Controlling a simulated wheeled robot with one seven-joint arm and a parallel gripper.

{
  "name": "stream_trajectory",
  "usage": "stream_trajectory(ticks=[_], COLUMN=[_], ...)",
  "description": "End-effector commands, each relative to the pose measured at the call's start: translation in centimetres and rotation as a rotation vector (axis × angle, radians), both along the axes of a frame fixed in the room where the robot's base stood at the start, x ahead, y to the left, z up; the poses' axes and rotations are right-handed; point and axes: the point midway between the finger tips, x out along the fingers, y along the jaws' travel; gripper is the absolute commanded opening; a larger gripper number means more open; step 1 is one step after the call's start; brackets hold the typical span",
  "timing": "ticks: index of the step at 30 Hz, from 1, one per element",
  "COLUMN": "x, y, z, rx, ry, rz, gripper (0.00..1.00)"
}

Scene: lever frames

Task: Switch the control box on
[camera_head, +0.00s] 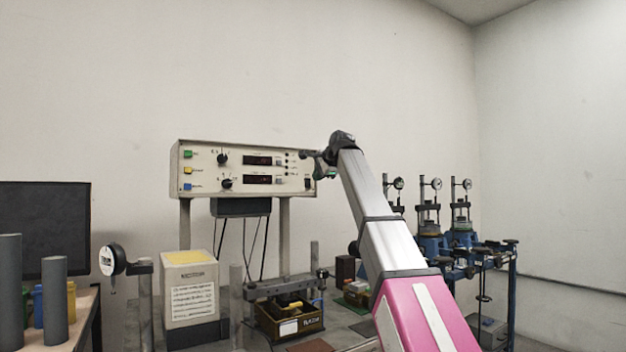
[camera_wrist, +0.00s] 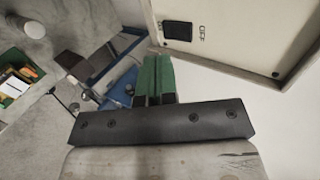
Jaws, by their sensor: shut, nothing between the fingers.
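The control box (camera_head: 235,157) is a cream, wide panel on posts, with coloured buttons, two dark knobs and two displays. My gripper (camera_head: 306,155) is at the right end of its front in the head view, and hides part of that end. In the wrist view a corner of the panel (camera_wrist: 228,55) fills the top right. It bears a black switch (camera_wrist: 178,31) with a label beside it that seems to read OFF. My gripper's green fingers (camera_wrist: 153,60) are shut and empty, just below the panel's edge in that picture. I cannot tell whether they touch the box.
Below the box stand a cream unit (camera_head: 190,290), a dark fixture (camera_head: 290,315) and metal posts. A dark screen (camera_head: 45,225) is at the left. Several dial-gauge stands (camera_head: 430,225) are at the right. The wall area above the box is clear.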

Motion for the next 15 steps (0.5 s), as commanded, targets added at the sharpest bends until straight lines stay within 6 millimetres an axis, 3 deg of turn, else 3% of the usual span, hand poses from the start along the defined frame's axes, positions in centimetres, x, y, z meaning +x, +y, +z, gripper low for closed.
stream_trajectory(ticks=[6, 15], x=[-3.3, -5.9], y=[-2.1, -3.9], z=[2.8, 5.0], rx=[0.001, 0.001], ry=[-0.002, -0.001], rz=[0.0, 0.0], gripper=[0.0, 0.0])
